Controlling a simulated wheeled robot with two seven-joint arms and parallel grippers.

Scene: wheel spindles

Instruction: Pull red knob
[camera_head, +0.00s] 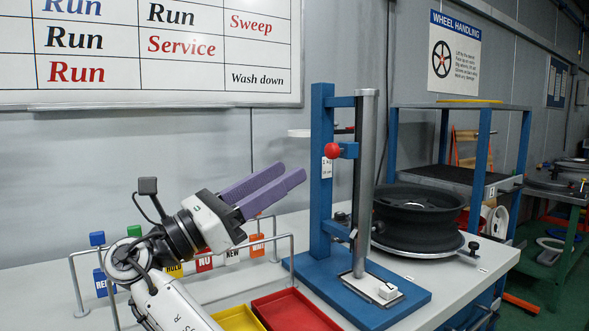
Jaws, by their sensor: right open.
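The red knob (333,150) is a small round ball on the front of the blue upright post (321,190), next to a short blue bracket. My right gripper (291,173) has purple fingers and is open and empty. Its fingertips point up and right toward the post. In the picture they are a little left of and below the knob, apart from it. My left gripper is not in view.
A black wheel (418,207) lies on a round plate right of the grey column (363,180). Red (293,311) and yellow (240,318) trays sit at the front. A metal rail (293,262) with coloured tags stands around my arm.

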